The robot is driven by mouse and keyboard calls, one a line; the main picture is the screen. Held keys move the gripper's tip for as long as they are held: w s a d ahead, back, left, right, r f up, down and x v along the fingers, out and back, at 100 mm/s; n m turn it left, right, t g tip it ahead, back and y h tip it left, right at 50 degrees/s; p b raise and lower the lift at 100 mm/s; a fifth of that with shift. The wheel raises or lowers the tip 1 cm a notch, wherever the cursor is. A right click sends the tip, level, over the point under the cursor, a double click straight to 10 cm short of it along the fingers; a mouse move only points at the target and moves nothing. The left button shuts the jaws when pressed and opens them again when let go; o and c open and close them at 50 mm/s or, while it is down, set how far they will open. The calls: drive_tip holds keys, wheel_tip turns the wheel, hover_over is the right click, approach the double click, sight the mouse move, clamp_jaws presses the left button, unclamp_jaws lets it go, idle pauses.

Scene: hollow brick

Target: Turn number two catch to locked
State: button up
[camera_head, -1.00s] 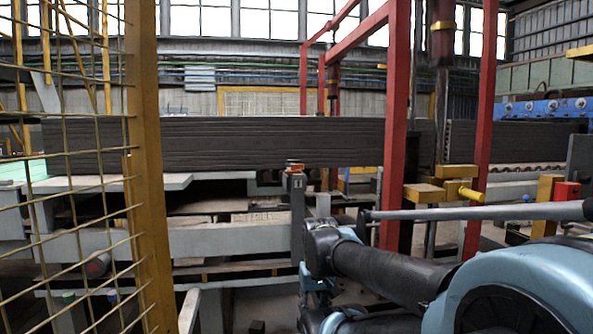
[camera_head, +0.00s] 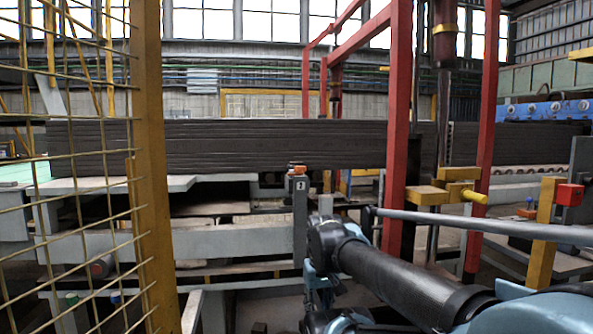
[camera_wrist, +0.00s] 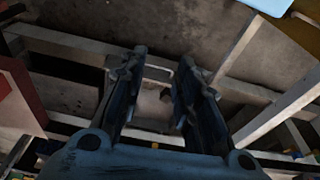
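A narrow grey post (camera_head: 300,222) stands in the middle of the head view, in front of the stack of dark slabs. A small plate (camera_head: 300,185) near its top carries a mark too small to read surely. A small orange piece (camera_head: 297,169) sits on top of the post; I cannot tell whether it is the number two catch, or how it is turned. In the wrist view, my gripper (camera_wrist: 160,72) is open, its two dark fingers apart with nothing between them. In the head view, my arm reaches beside the post's lower right. No catch is clear in the wrist view.
A yellow post (camera_head: 152,190) with wire mesh stands at the left. Red uprights (camera_head: 397,130) stand right of the grey post. A grey rail (camera_head: 480,223) crosses behind my arm. A red box (camera_head: 570,194) is at the right. Grey beams (camera_wrist: 275,110) cross below my gripper.

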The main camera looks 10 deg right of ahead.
drive_tip(key=w+r+n, duration=0.3)
drive_tip(key=w+r, duration=0.4)
drive_tip(key=r, duration=0.4)
drive_tip(key=w+r+n+g, duration=0.1)
drive_tip(key=w+r+n, duration=0.2)
drive_tip(key=w+r, duration=0.55)
drive_tip(key=w+r+n, duration=0.3)
drive_tip(key=w+r, duration=0.2)
drive_tip(key=r, duration=0.8)
wheel_tip(320, 180, up, 20)
drive_tip(key=n+g, duration=0.1)
drive_tip(key=n, duration=0.7)
hover_over(297, 170)
drive_tip(key=d, duration=0.1)
drive_tip(key=f, duration=1.7)
drive_tip(key=shift+w+d+f, duration=0.15)
drive_tip(key=shift+w+f, duration=0.2)
drive_tip(key=shift+c, duration=0.2)
clamp_jaws()
